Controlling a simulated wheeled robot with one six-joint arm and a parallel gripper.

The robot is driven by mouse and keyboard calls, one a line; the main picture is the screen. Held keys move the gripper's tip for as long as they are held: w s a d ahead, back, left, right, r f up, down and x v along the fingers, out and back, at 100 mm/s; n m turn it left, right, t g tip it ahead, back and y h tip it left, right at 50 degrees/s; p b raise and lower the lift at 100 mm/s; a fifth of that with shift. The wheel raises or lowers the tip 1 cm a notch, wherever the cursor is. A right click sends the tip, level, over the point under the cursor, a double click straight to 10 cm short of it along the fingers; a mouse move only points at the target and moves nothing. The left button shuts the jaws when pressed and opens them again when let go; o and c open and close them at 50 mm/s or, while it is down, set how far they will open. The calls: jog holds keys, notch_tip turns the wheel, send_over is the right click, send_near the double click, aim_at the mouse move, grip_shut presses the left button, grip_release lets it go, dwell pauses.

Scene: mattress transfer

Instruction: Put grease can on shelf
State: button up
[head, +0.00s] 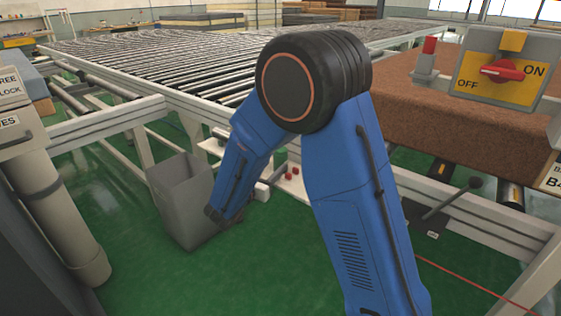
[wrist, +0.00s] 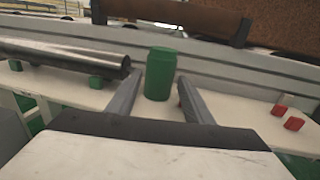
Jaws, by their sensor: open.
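The grease can, a green cylinder (wrist: 160,74), stands upright on a white shelf (wrist: 230,108) in the wrist view. My gripper (wrist: 160,84) is open, with one grey finger on each side of the can in the picture. The can's lower part shows between the fingers. I cannot tell whether the fingers reach around it or stop short, and no contact is clear. In the head view my blue arm bends down toward the low white shelf (head: 213,147).
A dark metal tube (wrist: 65,57) rests on green blocks left of the can. Two red blocks (wrist: 293,123) lie on the shelf at right. A grey bin (head: 180,190) stands on the green floor beside my arm. A roller conveyor (head: 170,65) and control box (head: 503,72) stand around.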

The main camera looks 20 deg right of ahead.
aim_at(277, 163)
jog(key=shift+x, duration=2.8)
jog(key=c, duration=1)
